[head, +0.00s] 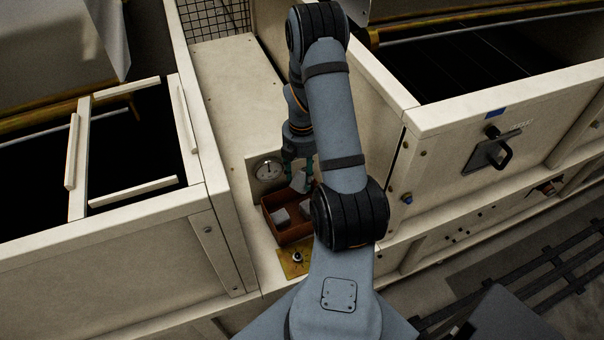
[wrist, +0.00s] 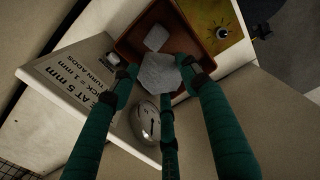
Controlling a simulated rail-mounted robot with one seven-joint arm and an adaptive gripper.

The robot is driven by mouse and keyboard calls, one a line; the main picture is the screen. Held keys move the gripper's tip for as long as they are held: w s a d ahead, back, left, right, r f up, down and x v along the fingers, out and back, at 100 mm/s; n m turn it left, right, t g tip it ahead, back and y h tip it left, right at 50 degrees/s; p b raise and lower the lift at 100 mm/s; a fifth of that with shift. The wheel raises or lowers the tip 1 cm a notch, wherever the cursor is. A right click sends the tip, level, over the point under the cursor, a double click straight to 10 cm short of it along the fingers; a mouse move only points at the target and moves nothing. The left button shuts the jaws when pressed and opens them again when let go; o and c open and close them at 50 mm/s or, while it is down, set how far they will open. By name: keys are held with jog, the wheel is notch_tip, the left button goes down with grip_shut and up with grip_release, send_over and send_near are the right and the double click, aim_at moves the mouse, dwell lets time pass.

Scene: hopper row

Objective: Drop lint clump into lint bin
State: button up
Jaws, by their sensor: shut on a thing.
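A pale grey lint clump (wrist: 158,73) is between the green fingers of my gripper (wrist: 164,82), which is shut on it. In the head view, the clump (head: 299,183) hangs below my gripper (head: 298,172), at the far edge of the lint bin. The lint bin is an open reddish-brown box (head: 292,236), and its wall also shows in the wrist view (wrist: 132,36). My arm hides the bin's right end in the head view.
A round dial gauge (head: 268,169) and a lettered placard (wrist: 75,82) stand beside the bin. A brass plate with a knob (head: 296,260) lies in front of it. High hopper walls (head: 222,220) rise on both sides of this narrow ledge.

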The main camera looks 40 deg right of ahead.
aim_at(303, 182)
notch_tip(303, 182, down, 4)
jog(key=b, duration=0.3)
jog(key=shift+f, duration=0.2)
jog(key=shift+d, duration=0.1)
jog(key=o, duration=1.1)
jog(key=shift+r, duration=0.1)
notch_tip(303, 182, up, 12)
